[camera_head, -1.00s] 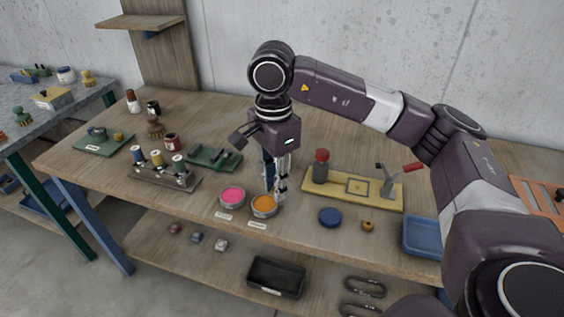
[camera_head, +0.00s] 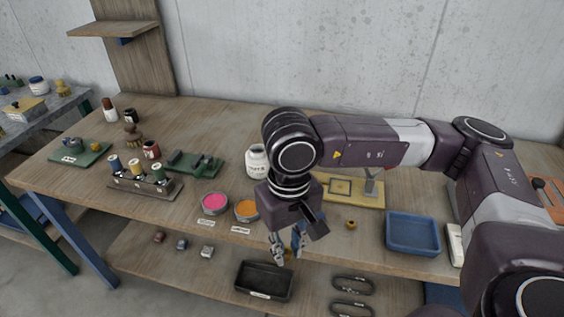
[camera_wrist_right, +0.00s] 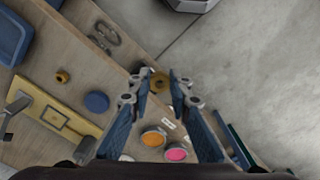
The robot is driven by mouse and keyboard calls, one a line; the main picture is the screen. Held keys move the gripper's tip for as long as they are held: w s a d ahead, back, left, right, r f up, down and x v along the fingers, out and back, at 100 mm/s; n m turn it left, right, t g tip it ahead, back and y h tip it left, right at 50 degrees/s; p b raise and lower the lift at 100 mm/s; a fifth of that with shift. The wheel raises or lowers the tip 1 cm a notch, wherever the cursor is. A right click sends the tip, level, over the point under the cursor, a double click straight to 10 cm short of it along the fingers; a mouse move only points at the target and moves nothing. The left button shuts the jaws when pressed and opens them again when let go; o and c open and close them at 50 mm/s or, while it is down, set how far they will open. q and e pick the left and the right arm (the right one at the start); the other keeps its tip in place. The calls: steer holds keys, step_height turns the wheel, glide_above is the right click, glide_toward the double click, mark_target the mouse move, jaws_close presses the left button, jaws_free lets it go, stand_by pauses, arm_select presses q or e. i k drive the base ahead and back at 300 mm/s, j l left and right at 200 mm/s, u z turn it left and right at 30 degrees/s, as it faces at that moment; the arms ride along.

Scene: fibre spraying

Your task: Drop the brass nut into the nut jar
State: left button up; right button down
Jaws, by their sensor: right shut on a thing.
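A white jar with a dark label (camera_head: 257,161) stands upright on the bench, just behind my right arm's wrist. My right gripper (camera_head: 287,256) is over the bench's front edge, fingers down, in front of the jar and lower in the picture. In the right wrist view, its fingertips (camera_wrist_right: 159,84) are shut on a brass nut (camera_wrist_right: 160,82). Another brass nut (camera_head: 351,225) lies on the bench to the right; it also shows in the wrist view (camera_wrist_right: 62,76). My left gripper is not in view.
Pink (camera_head: 215,203) and orange (camera_head: 246,210) tins stand left of the gripper. A blue tray (camera_head: 413,234) is at right. A blue round lid (camera_wrist_right: 97,101) lies on the bench. A black bin (camera_head: 264,281) is on the lower shelf.

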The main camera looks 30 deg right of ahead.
mark_target(258, 174)
steer(key=i+j+z, duration=0.2)
steer(key=i+z, duration=0.2)
steer(key=i+j+z, duration=0.25)
steer(key=z, duration=0.15)
steer(key=i+j+z, duration=0.25)
steer(key=j+z, duration=0.2)
steer(key=i+j, duration=0.25)
steer(key=j, duration=0.2)
steer(key=i+j, duration=0.25)
steer(key=j, duration=0.15)
